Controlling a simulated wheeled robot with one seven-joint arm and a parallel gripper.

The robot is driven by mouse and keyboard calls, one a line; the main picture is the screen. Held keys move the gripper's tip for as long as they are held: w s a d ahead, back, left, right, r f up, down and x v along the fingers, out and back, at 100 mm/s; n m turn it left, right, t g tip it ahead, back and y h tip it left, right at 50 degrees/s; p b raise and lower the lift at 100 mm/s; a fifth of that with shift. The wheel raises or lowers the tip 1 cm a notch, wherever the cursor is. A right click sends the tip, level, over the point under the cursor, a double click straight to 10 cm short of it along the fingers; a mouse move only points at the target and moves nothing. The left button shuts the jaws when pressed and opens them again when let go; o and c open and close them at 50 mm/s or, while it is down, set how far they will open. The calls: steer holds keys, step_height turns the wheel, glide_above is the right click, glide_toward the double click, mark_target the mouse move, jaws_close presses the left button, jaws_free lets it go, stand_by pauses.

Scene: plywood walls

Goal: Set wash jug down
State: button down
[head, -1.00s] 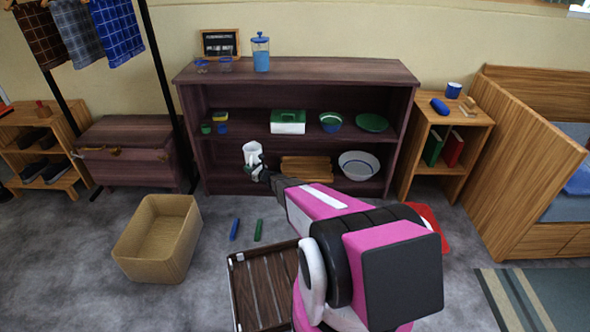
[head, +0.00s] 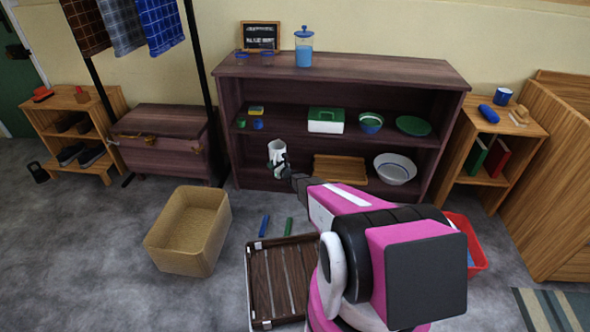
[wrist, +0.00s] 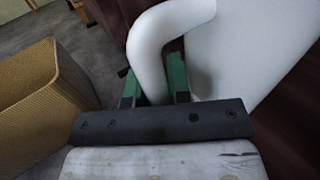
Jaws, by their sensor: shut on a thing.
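The white wash jug (head: 277,152) is upright in the head view, in front of the left part of the dark shelf unit's lower compartment. Whether it touches any surface, or is inside or just in front of the unit, I cannot tell. My gripper (head: 285,170) is shut on the jug's handle. In the wrist view, the green fingers of my gripper (wrist: 153,84) are either side of the curved white handle (wrist: 148,52), and the jug's body (wrist: 240,50) fills the upper right. The jug's base is hidden there.
The dark shelf unit (head: 345,82) holds a slatted wooden tray (head: 340,168) and a white bowl (head: 395,168) in its lower compartment. A wicker basket (head: 188,230) stands on the floor at left. A slatted dark crate (head: 262,322) and a red bin (head: 478,262) flank my arm.

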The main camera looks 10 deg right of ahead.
steer(key=w+d+f, duration=0.4)
steer(key=d, duration=0.1)
steer(key=w+d+f, duration=0.1)
steer(key=w+d, duration=0.1)
steer(key=shift+w+d+f, duration=0.15)
steer(key=shift+f, duration=2.2)
steer(key=shift+f, duration=0.1)
steer(key=c, duration=1.1)
jaws_free()
steer(key=shift+o, duration=0.2)
